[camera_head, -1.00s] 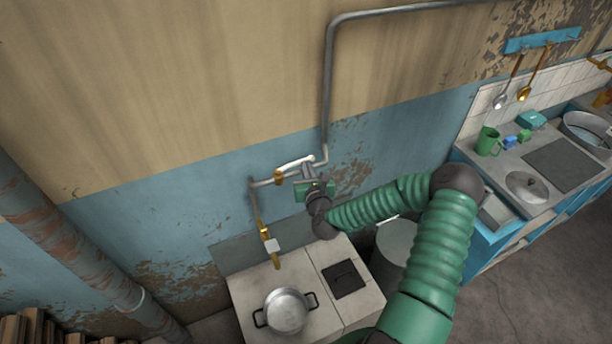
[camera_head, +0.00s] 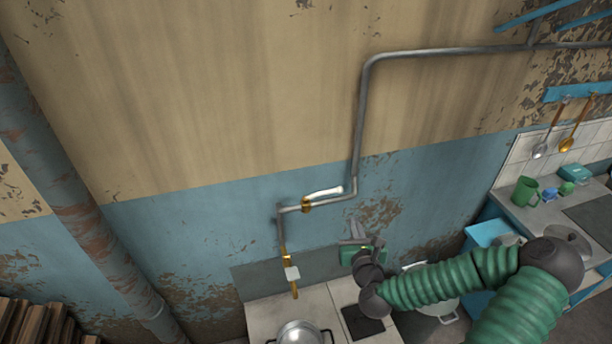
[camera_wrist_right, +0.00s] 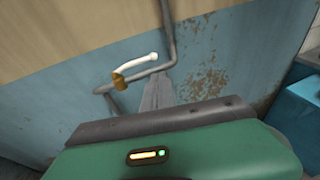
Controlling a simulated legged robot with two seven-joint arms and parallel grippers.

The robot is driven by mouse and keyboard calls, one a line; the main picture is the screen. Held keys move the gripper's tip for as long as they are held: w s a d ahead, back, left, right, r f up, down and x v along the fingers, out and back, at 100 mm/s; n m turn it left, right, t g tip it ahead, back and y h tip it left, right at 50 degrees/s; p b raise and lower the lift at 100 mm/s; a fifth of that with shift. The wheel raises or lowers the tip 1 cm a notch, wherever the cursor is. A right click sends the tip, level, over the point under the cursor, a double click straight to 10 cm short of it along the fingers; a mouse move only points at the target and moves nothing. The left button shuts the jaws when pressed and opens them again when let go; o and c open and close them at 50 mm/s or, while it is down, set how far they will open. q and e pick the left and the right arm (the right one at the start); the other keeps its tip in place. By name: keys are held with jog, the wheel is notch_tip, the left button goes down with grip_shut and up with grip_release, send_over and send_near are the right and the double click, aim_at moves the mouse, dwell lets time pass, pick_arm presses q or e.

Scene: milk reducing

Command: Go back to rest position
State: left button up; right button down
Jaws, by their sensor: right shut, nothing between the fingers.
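My right gripper (camera_head: 354,240) is shut and empty in the head view, in front of the blue wall and below the pipe bend. Its green body and grey fingers also fill the lower part of the right wrist view (camera_wrist_right: 158,92). The gas valve (camera_head: 308,203) has a brass body and a white lever that points right along the pipe. The valve also shows in the right wrist view (camera_wrist_right: 122,80), up and left of the fingers and apart from them. My left gripper is not in view.
A stove (camera_head: 262,318) with a metal pot (camera_head: 300,333) stands below. A counter at the right holds a green mug (camera_head: 525,191) and a lid (camera_head: 567,240). Ladles (camera_head: 541,150) hang on the wall. Firewood (camera_head: 35,325) lies at the lower left. A grey pipe (camera_head: 362,115) runs up the wall.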

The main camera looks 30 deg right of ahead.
jog(key=s+a+f+n+g+y+b, duration=0.1)
jog(key=a+f+n+g+y+b, duration=0.2)
jog(key=a+f+n, duration=0.65)
jog(key=s+a+f+n+g+y, duration=0.2)
jog(key=a+f+n+g+y, duration=0.25)
jog(key=a+n, duration=1)
jog(key=s+r+n+g+b, duration=0.1)
jog(key=s+n, duration=0.3)
jog(key=n, duration=0.5)
jog(key=s+a+r+n+g+b, duration=0.1)
jog(key=s+r+n, duration=0.3)
jog(key=n, duration=0.5)
jog(key=shift+s+r+g, duration=0.2)
jog(key=shift+s+g, duration=0.25)
jog(key=shift+g, duration=0.3)
jog(key=shift+s+a, duration=0.1)
jog(key=shift+a, duration=0.05)
jog(key=shift+a, duration=0.2)
jog(key=shift+d, duration=0.2)
